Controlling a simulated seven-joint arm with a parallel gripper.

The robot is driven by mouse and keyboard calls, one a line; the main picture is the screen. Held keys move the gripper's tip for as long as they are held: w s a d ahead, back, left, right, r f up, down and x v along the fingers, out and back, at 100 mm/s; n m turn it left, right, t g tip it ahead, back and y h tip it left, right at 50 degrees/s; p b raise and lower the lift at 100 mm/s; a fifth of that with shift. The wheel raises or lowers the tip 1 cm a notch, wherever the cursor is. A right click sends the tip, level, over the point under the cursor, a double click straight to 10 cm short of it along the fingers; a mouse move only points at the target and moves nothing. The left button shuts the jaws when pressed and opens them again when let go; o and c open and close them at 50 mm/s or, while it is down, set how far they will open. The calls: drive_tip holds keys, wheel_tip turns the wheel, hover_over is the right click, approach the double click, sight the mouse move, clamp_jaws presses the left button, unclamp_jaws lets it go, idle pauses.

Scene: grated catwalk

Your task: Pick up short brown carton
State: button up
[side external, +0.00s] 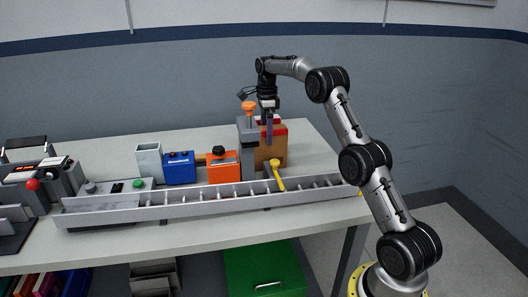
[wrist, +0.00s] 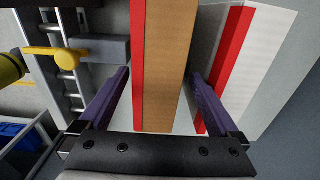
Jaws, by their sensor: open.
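The brown carton (side external: 272,152) stands upright on the table behind the conveyor, with red along its top. In the wrist view the brown carton (wrist: 166,62) is a long brown face with a red strip on its left, lying between my fingers. My gripper (side external: 269,142) points down at the carton in the side view, overlapping its upper part. In the wrist view my gripper (wrist: 160,73) is open, one finger on each side of the brown face. I cannot tell whether either finger touches it.
A white surface with a red edge (wrist: 230,65) lies right of the carton in the wrist view. A grey post with an orange knob (side external: 248,107) stands close left. An orange box (side external: 222,170), a blue box (side external: 179,168) and the roller conveyor (side external: 215,204) with a yellow handle are nearby.

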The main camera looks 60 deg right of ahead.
sight(266, 147)
drive_tip(key=shift+a+f, duration=0.15)
drive_tip(key=shift+f, duration=1.45)
drive_tip(key=shift+a+f, duration=0.1)
drive_tip(key=shift+f, duration=1.45)
drive_tip(key=c, duration=1.5)
drive_tip(key=shift+o, duration=0.2)
wheel_tip(266, 147, up, 9)
drive_tip(key=shift+f, duration=0.1)
drive_tip(key=shift+m, duration=0.5)
drive_tip(key=s+d+r, duration=0.1)
drive_tip(key=r, duration=0.1)
drive_tip(key=s+d+r, duration=0.1)
drive_tip(key=s+r, duration=0.1)
drive_tip(key=s+d+r, duration=0.1)
drive_tip(key=r, duration=0.1)
drive_tip(key=shift+s+d, duration=0.25)
drive_tip(key=shift+d, duration=0.15)
drive_tip(key=s+r+n, duration=0.3)
drive_tip(key=s+n, duration=1.4)
drive_tip(key=n, duration=0.3)
drive_tip(key=shift+r, duration=0.2)
drive_tip(key=shift+a, duration=0.15)
